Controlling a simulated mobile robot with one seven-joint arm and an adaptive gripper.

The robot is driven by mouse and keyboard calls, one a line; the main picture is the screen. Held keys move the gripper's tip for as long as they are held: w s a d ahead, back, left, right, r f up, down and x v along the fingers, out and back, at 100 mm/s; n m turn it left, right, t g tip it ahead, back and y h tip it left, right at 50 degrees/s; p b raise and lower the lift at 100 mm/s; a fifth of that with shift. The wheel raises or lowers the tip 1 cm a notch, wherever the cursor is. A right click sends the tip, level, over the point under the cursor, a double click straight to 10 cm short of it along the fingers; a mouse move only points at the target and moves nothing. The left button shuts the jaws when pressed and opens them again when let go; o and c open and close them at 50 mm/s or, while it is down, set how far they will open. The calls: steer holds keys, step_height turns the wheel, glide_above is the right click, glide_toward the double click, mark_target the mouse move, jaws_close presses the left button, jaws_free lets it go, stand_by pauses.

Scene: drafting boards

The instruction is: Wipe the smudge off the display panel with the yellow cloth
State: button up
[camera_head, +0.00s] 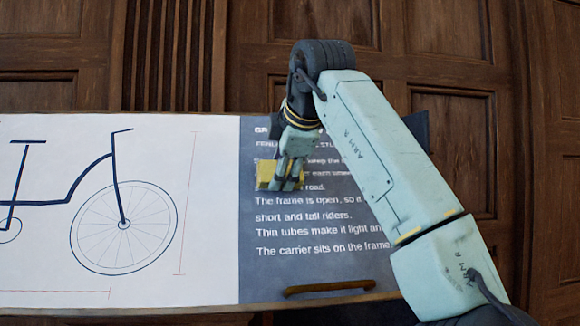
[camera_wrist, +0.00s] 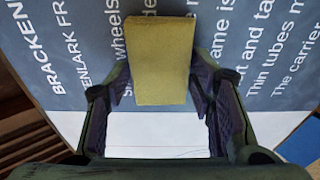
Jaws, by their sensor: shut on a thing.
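The display panel (camera_head: 300,274) is a slate-blue text area with white lettering, on the right part of a board. My gripper (camera_head: 284,186) is over the upper left part of this panel, pointing down at it. It is shut on the yellow cloth (camera_head: 265,174), a folded flat block that lies at or very near the panel face; I cannot tell if it touches. In the wrist view the cloth (camera_wrist: 160,55) sticks out between my two fingers (camera_wrist: 158,88), with lettering around it. I see no smudge; my gripper, cloth and arm hide part of the panel.
A white sheet with a bicycle drawing (camera_head: 60,240) fills the board's left part. A brown bar-like handle (camera_head: 330,287) is at the lower edge. Dark wooden panelling (camera_head: 300,20) stands behind. My arm covers the panel's right side. The panel's lower left is clear.

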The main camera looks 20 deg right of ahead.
steer(key=shift+w+a+p, duration=0.15)
steer(key=shift+w+a, duration=0.05)
steer(key=shift+a, duration=0.75)
steer(key=shift+w+a+p, duration=0.15)
steer(key=shift+a+p, duration=0.05)
steer(key=shift+a, duration=0.7)
steer(key=shift+w+a+p, duration=0.15)
steer(key=shift+w+a, duration=0.05)
steer(key=shift+a, duration=0.75)
steer(key=shift+a+v, duration=0.15)
steer(key=shift+v, duration=1.35)
steer(key=shift+a+v, duration=0.1)
steer(key=shift+v, duration=1.4)
steer(key=shift+r, duration=0.1)
steer(key=v, duration=0.2)
steer(key=shift+s+a+r, duration=0.2)
steer(key=shift+s, duration=0.1)
